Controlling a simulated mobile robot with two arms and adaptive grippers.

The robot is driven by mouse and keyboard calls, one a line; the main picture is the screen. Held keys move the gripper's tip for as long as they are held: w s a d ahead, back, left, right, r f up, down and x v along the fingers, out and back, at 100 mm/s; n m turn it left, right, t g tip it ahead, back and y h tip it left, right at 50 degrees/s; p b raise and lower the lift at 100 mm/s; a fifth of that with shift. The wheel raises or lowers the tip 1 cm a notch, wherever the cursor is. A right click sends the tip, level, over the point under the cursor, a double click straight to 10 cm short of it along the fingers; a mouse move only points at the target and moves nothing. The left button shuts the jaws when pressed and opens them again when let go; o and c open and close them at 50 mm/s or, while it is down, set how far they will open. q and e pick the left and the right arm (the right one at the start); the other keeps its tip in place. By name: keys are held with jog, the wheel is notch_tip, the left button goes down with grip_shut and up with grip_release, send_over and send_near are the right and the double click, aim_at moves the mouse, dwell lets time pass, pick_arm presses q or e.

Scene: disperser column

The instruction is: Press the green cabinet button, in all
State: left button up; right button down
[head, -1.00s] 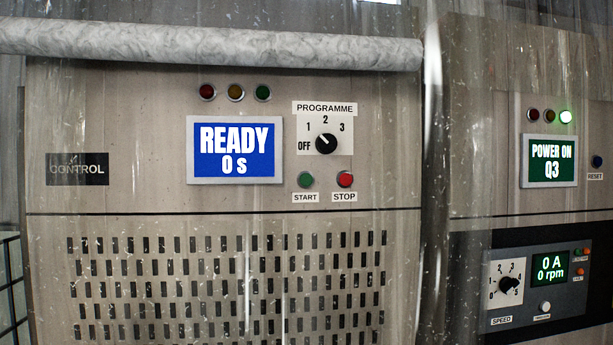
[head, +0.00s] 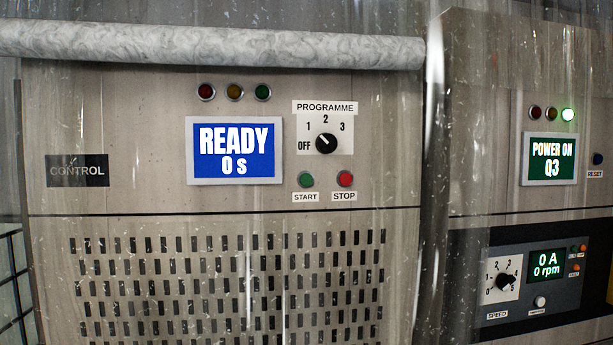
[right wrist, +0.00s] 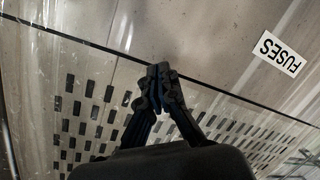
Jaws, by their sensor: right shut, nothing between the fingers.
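The green button (head: 305,180) sits above the START label on the control cabinet (head: 150,195) in the head view, left of the red STOP button (head: 345,179). The cabinet screen (head: 235,151) reads READY, 0 s. My right gripper (right wrist: 158,72) is shut and empty in the right wrist view, in front of a cabinet face with slotted vents and a FUSES label (right wrist: 281,53). The green button does not show in the right wrist view. Neither gripper shows in the head view.
Clear, streaked sheeting seems to hang before the cabinets, below a pale marbled roll (head: 210,46). The PROGRAMME knob (head: 326,144) is above the buttons. A second cabinet at the right has a POWER ON Q3 screen (head: 552,159) and a speed panel (head: 530,285).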

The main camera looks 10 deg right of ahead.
jog(key=w+a+r+n+t+p, duration=0.1)
jog(key=w+r+t, duration=0.1)
jog(key=r, duration=0.7)
jog(key=w+a+r+t, duration=0.1)
jog(key=w+r, duration=0.1)
jog(key=r, duration=0.7)
jog(key=n+t+y+p, duration=0.4)
jog(key=n+t, duration=0.1)
jog(key=t, duration=0.3)
send_near(306, 180)
jog(key=s+a+r, duration=0.1)
jog(key=s+r, duration=0.5)
jog(key=shift+s+a+r, duration=0.1)
jog(key=shift+r, duration=0.05)
jog(key=w+b, duration=0.8)
jog(key=b, duration=0.2)
jog(key=shift+w, duration=0.45)
